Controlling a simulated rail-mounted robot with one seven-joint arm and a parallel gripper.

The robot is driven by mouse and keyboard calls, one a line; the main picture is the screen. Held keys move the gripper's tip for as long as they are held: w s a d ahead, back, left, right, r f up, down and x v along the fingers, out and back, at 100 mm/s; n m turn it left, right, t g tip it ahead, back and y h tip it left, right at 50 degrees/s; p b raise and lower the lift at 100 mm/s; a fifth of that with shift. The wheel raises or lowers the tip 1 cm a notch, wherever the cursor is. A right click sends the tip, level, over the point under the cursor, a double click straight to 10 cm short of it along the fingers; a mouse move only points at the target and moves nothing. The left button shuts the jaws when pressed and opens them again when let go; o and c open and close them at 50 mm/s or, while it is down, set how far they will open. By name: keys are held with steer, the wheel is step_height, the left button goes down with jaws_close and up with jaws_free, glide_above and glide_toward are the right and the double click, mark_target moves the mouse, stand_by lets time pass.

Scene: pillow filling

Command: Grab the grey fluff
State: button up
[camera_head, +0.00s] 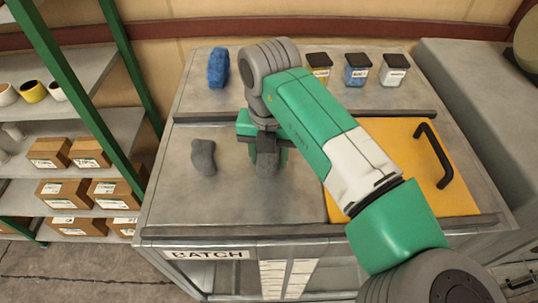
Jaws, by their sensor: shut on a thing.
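My gripper (266,158) points down over the grey bench top, left of the yellow panel. It is shut on a grey fluff piece (267,168), which is partly hidden by the fingers. I cannot tell whether this piece still touches the bench. A second grey fluff piece (203,157) lies on the bench to the left of my gripper, apart from it.
A blue fluff piece (218,68) lies on the back ledge at left. The yellow panel (440,198) has a black handle (434,152). A shelf with boxes (60,195) stands at left.

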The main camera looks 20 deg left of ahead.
steer(key=r, duration=0.2)
steer(key=r+b, duration=0.1)
steer(key=shift+s+d+r, duration=0.15)
steer(key=shift+s+r, duration=0.05)
steer(key=shift+s, duration=0.1)
steer(key=s+d+b, duration=0.1)
steer(key=s, duration=0.4)
steer(key=s+d+r+b, duration=0.1)
steer(key=s+d, duration=0.1)
steer(key=s, duration=0.2)
steer(key=s+d+b, duration=0.1)
steer(key=s, duration=0.4)
steer(key=shift+s+d+r, duration=0.25)
steer(key=shift+s+d, duration=0.05)
steer(key=shift+d, duration=0.05)
